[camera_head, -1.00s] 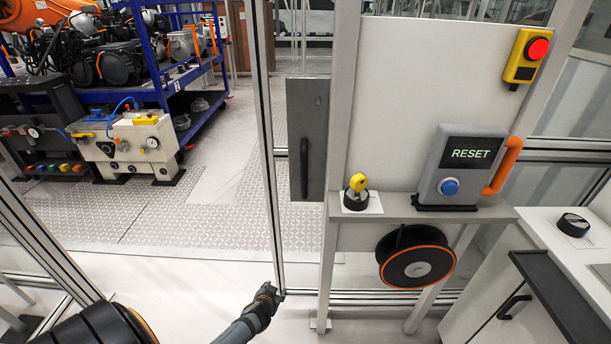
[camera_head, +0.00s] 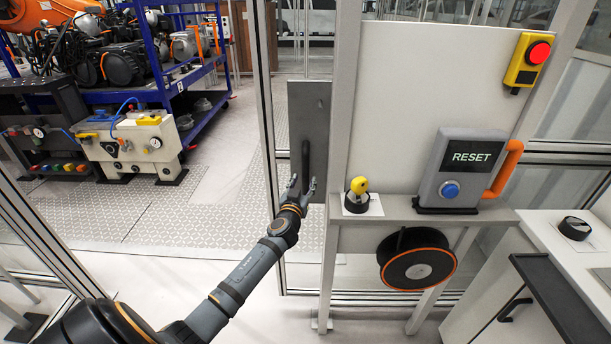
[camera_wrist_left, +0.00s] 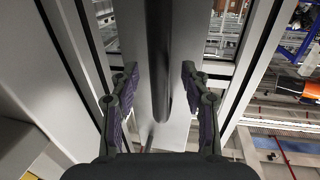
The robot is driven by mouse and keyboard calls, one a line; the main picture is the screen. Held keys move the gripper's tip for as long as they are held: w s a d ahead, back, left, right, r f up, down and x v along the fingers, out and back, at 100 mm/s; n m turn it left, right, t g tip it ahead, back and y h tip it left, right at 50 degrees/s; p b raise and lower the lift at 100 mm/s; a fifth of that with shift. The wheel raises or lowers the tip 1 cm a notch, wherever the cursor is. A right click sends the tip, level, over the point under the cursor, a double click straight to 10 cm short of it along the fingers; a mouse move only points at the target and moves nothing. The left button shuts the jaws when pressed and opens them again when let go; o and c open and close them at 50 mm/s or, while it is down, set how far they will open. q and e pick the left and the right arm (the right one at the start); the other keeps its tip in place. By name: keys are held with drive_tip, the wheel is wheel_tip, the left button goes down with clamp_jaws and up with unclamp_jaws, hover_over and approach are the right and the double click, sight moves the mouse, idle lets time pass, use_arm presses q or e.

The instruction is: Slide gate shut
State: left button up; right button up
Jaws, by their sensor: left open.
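The gate's grey plate (camera_head: 318,112) stands upright just left of the light grey post. Its black vertical handle (camera_head: 306,158) shows in the head view and runs down the middle of the left wrist view (camera_wrist_left: 159,45). My left gripper (camera_head: 302,184) is open at the lower part of the handle. In the left wrist view its two fingers (camera_wrist_left: 160,78) are on either side of the handle, with a visible gap at each side. The gate's metal upright (camera_head: 268,120) stands left of the plate. My right gripper is not in view.
Right of the post are a yellow knob (camera_head: 358,186), a RESET box (camera_head: 462,168) with an orange handle, a red button (camera_head: 538,52) and a cable reel (camera_head: 417,262). Left of the gate, the patterned floor (camera_head: 185,215) is open up to the pneumatic bench (camera_head: 135,148).

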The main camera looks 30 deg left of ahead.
sight(305, 180)
use_arm(q)
drive_tip(key=shift+x, duration=1.6)
clamp_jaws()
drive_tip(key=shift+f, duration=0.1)
